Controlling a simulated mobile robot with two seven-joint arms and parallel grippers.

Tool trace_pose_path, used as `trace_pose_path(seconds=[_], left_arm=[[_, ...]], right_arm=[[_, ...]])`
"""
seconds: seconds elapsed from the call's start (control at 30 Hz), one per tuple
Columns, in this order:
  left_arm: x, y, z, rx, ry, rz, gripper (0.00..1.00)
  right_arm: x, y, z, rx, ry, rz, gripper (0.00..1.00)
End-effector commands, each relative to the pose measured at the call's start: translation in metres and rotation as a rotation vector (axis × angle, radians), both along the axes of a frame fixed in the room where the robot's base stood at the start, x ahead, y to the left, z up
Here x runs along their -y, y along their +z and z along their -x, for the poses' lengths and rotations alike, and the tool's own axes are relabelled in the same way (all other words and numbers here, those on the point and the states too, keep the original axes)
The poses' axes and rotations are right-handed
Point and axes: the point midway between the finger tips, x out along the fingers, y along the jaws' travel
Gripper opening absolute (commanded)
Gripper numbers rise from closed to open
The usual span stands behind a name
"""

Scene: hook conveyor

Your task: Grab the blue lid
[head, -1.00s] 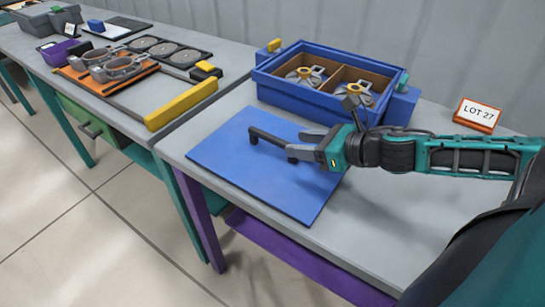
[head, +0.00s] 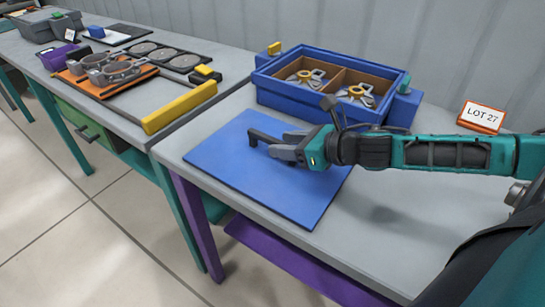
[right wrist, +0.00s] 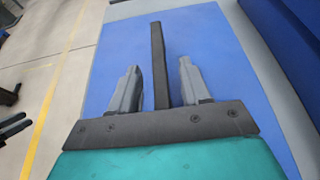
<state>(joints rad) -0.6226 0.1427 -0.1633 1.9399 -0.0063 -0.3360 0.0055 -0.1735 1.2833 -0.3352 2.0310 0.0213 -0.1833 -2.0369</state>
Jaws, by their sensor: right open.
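The blue lid (head: 232,178) is a flat blue panel lying on the grey table, with a dark bar handle (head: 262,137) standing up from it. My right gripper (head: 279,146) is open at the handle, over the lid. In the right wrist view, the handle (right wrist: 158,55) runs between the two grey fingers, with a gap on each side, above the blue surface (right wrist: 215,45). The near end of the handle is hidden behind the gripper in the head view.
A blue box (head: 300,100) with two compartments holding metal parts stands behind the lid. An orange-framed "LOT 27" sign (head: 481,117) is at the right. A second table at left carries a yellow bar (head: 180,107) and an orange tray (head: 92,88).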

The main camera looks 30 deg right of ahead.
Motion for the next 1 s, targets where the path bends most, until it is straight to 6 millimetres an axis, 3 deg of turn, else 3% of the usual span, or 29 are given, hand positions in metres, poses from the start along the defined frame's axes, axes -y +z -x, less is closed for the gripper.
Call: trace_pose_path(seconds=[0.3, 0.7, 1.0], left_arm=[[0.0, 0.0, 0.001, -0.001, -0.001, 0.0, 0.43], [0.0, -0.001, 0.002, -0.004, -0.001, 0.0, 0.43], [0.0, -0.001, 0.002, -0.004, 0.0, -0.001, 0.43]], right_arm=[[-0.007, -0.008, -0.019, 0.001, -0.002, -0.002, 0.47], [-0.01, -0.011, -0.022, -0.001, 0.001, 0.001, 0.47], [-0.01, -0.011, -0.022, -0.001, 0.001, 0.001, 0.2]])
